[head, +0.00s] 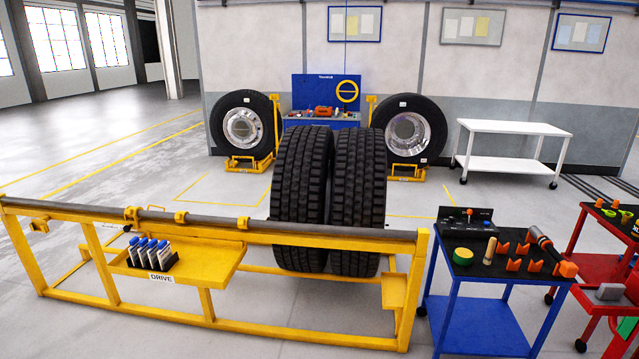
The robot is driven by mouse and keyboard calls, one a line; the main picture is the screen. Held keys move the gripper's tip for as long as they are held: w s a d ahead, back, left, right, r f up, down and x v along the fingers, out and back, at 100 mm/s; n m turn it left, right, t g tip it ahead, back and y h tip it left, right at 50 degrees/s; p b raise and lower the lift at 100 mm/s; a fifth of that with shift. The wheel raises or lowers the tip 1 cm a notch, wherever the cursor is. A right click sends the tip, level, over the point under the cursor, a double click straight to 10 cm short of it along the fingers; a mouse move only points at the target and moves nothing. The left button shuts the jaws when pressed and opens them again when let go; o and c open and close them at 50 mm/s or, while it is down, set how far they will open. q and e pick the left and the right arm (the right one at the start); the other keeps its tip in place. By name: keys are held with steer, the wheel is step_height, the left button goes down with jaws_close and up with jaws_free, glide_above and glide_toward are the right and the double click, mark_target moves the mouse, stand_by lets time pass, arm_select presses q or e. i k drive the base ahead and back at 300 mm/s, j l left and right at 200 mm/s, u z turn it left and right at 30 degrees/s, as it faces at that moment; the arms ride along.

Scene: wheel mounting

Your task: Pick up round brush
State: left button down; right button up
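No thing is plainly recognisable as a round brush at this size. On the black top of the blue cart (482,312), at the right, a small tan upright piece (490,250) stands beside a round yellow-green item (463,257). I cannot tell whether either is the brush. Neither of my grippers is in view.
A yellow rail frame (210,315) with a tray (190,265) crosses the foreground. Two upright tyres (302,185) stand behind it. An orange-and-grey tool (550,250) and orange blocks (513,265) lie on the cart. A red cart (585,245) stands at right; a white table (513,128) is behind.

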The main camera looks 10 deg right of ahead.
mark_target(487, 260)
steer(key=i+l+z, duration=0.1)
steer(key=i+z, duration=0.35)
steer(key=i, duration=0.25)
steer(key=i+j+z, duration=0.15)
steer(key=i+z, duration=0.25)
steer(key=i, duration=0.3)
steer(key=i+l+z, duration=0.1)
steer(key=i+z, duration=0.4)
steer(key=i, duration=1)
steer(key=i+l+u, duration=0.1)
steer(key=i, duration=0.2)
